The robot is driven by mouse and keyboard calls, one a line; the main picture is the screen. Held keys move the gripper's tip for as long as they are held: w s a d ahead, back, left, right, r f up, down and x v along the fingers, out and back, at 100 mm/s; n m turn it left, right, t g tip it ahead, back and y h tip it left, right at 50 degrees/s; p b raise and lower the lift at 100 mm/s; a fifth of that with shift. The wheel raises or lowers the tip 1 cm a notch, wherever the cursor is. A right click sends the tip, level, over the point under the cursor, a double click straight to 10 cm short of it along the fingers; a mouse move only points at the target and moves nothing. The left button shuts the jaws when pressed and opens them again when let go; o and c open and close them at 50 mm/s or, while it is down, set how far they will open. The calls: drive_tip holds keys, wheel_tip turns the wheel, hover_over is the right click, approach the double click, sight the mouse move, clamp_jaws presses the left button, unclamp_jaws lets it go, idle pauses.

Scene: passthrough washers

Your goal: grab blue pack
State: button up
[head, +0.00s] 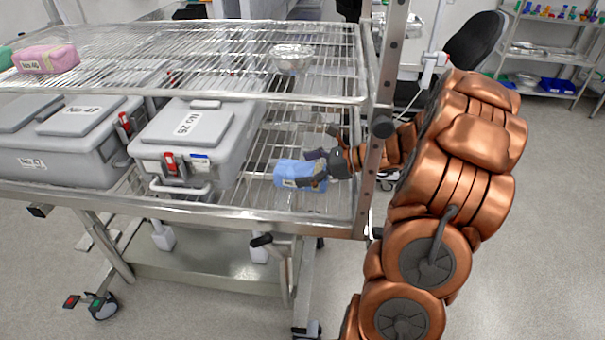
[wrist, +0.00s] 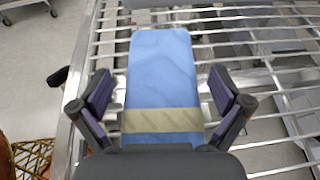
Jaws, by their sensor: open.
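The blue pack (head: 289,173) lies on the lower wire shelf of the cart, right of the grey boxes. It has a pale label. In the wrist view the blue pack (wrist: 160,75) is long, with a beige band across its near end. My gripper (head: 318,174) is at the right end of the pack in the head view. In the wrist view my gripper (wrist: 165,100) is open, with one finger on each side of the pack and a visible gap on both sides. The pack's near end is hidden behind the gripper body.
Grey lidded boxes (head: 185,145) stand left of the pack on the lower shelf. The upper wire shelf (head: 200,62) holds a metal bowl (head: 291,58) and a pink pack (head: 46,59). A cart post (head: 384,110) stands beside my arm. Bare shelf lies around the pack.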

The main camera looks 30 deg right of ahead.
drive_tip(key=shift+w+a+f, duration=0.15)
drive_tip(key=shift+w+a, duration=0.1)
drive_tip(key=c, duration=1.4)
